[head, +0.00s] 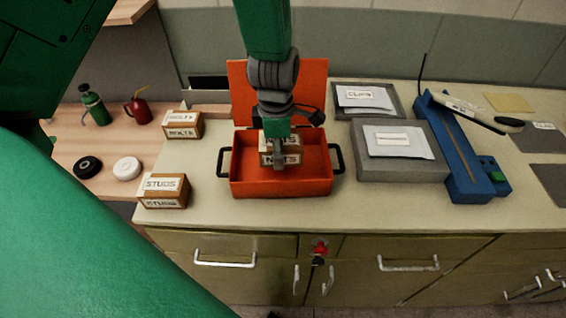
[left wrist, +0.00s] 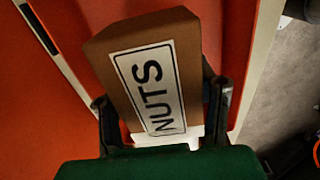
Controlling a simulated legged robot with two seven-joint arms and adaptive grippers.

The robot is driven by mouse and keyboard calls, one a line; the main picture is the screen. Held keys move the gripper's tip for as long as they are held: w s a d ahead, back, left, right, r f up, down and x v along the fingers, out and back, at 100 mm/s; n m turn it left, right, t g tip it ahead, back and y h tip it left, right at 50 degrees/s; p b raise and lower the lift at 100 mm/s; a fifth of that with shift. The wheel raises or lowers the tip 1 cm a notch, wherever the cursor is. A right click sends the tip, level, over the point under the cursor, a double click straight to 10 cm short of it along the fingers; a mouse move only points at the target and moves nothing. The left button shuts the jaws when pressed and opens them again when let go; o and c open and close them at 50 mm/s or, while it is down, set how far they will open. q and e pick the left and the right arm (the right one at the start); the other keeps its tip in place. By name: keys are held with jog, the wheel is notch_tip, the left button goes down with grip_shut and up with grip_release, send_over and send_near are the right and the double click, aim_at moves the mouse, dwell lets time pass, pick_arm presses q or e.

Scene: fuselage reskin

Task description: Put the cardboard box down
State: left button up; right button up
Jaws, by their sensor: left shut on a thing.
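My right gripper is not in view.
STUDS (head: 163,190) and BOLTS (head: 182,125) boxes stand left of the toolbox. Grey cases (head: 400,172) and a blue tool (head: 455,155) lie to the right. The toolbox lid (head: 240,92) stands open behind. Cabinet drawers (head: 220,245) are below the counter's front edge.

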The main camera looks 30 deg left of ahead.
pick_arm(q)
notch_tip(320, 180, down, 3)
jog(key=shift+s+a+f, duration=0.1)
jog(key=shift+a+f, duration=0.05)
jog(key=shift+f, duration=0.55)
jog(key=shift+d, duration=0.2)
jog(key=o, duration=1.6)
jog(key=shift+a, duration=0.1)
notch_tip(320, 180, up, 12)
jog(key=shift+r, duration=0.1)
jog(key=shift+s, duration=0.15)
